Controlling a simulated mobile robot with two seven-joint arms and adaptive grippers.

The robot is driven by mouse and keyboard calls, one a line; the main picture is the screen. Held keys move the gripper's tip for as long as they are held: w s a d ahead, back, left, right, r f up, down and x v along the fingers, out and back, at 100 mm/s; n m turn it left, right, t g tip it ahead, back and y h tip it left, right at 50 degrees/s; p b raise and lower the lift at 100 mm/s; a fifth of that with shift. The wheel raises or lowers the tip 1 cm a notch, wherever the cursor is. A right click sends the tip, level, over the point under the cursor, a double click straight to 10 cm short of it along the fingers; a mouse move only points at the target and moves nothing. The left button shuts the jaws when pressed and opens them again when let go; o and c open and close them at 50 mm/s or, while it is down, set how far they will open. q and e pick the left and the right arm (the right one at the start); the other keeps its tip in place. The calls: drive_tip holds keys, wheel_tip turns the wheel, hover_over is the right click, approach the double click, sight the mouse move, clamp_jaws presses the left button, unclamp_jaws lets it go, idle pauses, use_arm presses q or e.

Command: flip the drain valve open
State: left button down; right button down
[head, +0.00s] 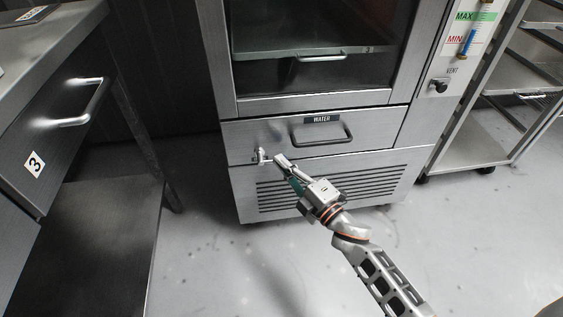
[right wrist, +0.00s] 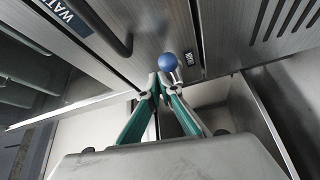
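My right gripper (head: 281,161) reaches to the valve from the right in the head view. In the right wrist view its green-sided fingers (right wrist: 156,82) come together at the tips, beside the knob, with nothing clearly held between them. Whether they touch the valve is unclear. My left gripper is not in view.
The water drawer's dark handle (head: 322,136) sits above and right of the valve. A vent grille (head: 330,184) lies below it. A steel workbench with a drawer (head: 62,130) stands at left, and a wheeled rack (head: 480,140) at right. The floor in front is clear.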

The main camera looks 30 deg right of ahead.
drive_tip(key=v, duration=1.1)
drive_tip(key=shift+s+d, duration=0.2)
drive_tip(key=shift+s, duration=0.1)
